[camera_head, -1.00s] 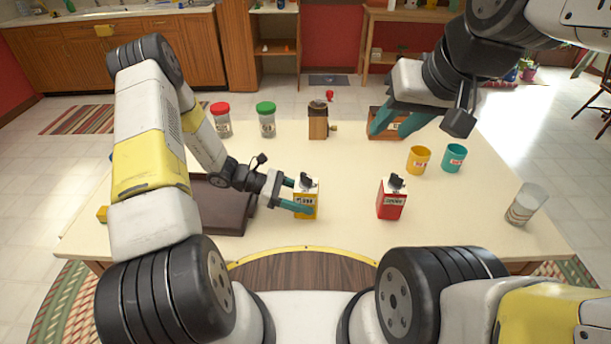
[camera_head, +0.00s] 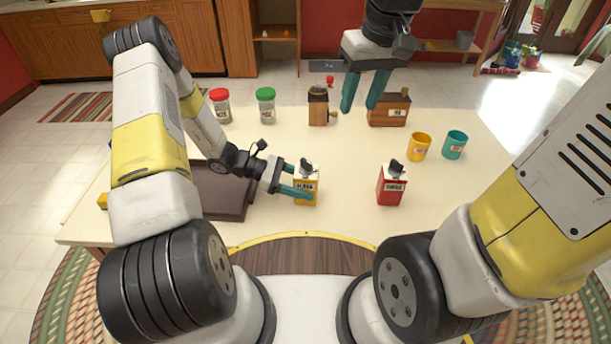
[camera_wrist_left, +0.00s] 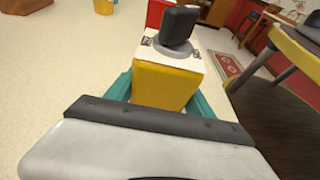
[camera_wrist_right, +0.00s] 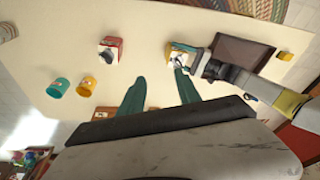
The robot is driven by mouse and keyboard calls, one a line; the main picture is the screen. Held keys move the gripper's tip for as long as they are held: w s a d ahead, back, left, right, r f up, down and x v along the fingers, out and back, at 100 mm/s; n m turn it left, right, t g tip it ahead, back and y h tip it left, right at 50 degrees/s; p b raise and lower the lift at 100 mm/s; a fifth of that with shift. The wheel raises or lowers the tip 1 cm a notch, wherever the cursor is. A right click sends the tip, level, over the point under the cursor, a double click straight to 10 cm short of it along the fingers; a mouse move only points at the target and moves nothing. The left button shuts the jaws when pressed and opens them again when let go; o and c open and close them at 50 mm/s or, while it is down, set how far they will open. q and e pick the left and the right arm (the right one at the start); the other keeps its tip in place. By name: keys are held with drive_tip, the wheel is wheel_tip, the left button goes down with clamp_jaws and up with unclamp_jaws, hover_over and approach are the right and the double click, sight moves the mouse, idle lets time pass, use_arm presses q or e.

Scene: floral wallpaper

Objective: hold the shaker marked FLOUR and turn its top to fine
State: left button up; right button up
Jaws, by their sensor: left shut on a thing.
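The yellow shaker (camera_head: 306,192) stands upright near the front middle of the table; its label seems to read FLOUR. It has a white top with a dark knob (camera_wrist_left: 178,25). My left gripper (camera_head: 301,181) is shut on its body from the left, one finger on each side. In the left wrist view the yellow body (camera_wrist_left: 163,85) sits between the fingers. The knob's setting marks are too small to read. My right gripper (camera_head: 360,106) is open and empty, fingers down, above the back of the table. The shaker also shows in the right wrist view (camera_wrist_right: 176,57).
A similar red shaker (camera_head: 391,189) stands to the right. Yellow (camera_head: 418,147) and teal (camera_head: 454,146) cups are farther right. Two lidded jars, a wooden grinder (camera_head: 318,108) and a wooden box (camera_head: 390,112) line the back. A dark tray (camera_head: 232,205) lies left. Table between the shakers is clear.

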drive_tip(key=w+a+f+n+g+h, duration=0.1)
drive_tip(key=w+a+f+n+g, duration=0.2)
drive_tip(key=w+a+f, duration=0.25)
drive_tip(key=n+g+h, duration=0.1)
drive_tip(key=n+h, duration=0.1)
drive_tip(key=h, duration=0.1)
hover_over(307, 161)
wheel_tip(307, 161, down, 9)
drive_tip(key=shift+r, duration=0.1)
drive_tip(key=shift+a+f, duration=0.1)
drive_tip(key=shift+f, duration=4.3)
